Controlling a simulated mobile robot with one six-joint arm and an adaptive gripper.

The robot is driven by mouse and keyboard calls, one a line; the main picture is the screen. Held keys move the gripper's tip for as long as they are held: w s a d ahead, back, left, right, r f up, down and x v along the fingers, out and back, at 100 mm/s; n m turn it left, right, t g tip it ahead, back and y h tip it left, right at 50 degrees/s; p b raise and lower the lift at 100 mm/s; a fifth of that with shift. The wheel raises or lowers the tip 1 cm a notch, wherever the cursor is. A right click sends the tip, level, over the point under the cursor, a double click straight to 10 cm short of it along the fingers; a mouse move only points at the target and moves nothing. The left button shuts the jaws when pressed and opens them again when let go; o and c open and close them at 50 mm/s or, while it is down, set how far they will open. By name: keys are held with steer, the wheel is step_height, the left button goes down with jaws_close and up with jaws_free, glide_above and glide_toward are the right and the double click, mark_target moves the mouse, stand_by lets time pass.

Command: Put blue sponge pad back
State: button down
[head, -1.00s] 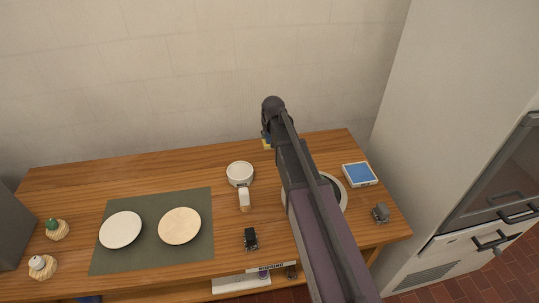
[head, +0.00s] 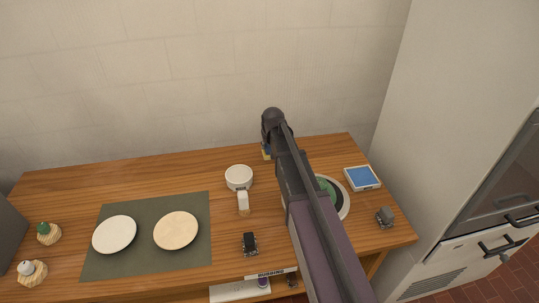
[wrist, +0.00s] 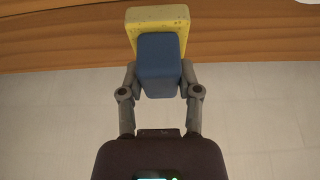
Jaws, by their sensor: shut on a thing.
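The blue sponge pad (wrist: 158,65) is between the two fingers of my gripper (wrist: 159,86) in the wrist view, and the gripper is shut on it. A speckled yellow block (wrist: 158,20) shows just beyond the blue pad. I cannot tell whether the two are joined or only close together. In the head view, my arm hides most of the gripper, and a bit of yellow (head: 266,155) shows below the wrist near the table's back edge.
On the wooden table (head: 300,146) are a white cup (head: 239,177), a green mat (head: 145,265) with two plates, a blue-topped white square tray (head: 362,178) and a small grey item (head: 385,216). A round dish (head: 345,205) with something green is partly behind my arm. A wall stands behind.

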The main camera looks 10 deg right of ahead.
steer(key=shift+f+b, duration=2.1)
steer(key=shift+f, duration=0.15)
steer(key=shift+f, duration=0.2)
steer(key=shift+c, duration=1.5)
jaws_free()
steer(key=p+v, duration=0.2)
steer(key=shift+s+r, duration=0.1)
steer(key=shift+r, duration=0.25)
steer(key=p+v, duration=0.2)
steer(key=p, duration=0.1)
steer(key=shift+r, duration=0.45)
steer(key=p+v, duration=0.7)
steer(key=v, duration=0.1)
steer(key=shift+r+p, duration=0.2)
steer(key=shift+p, duration=0.15)
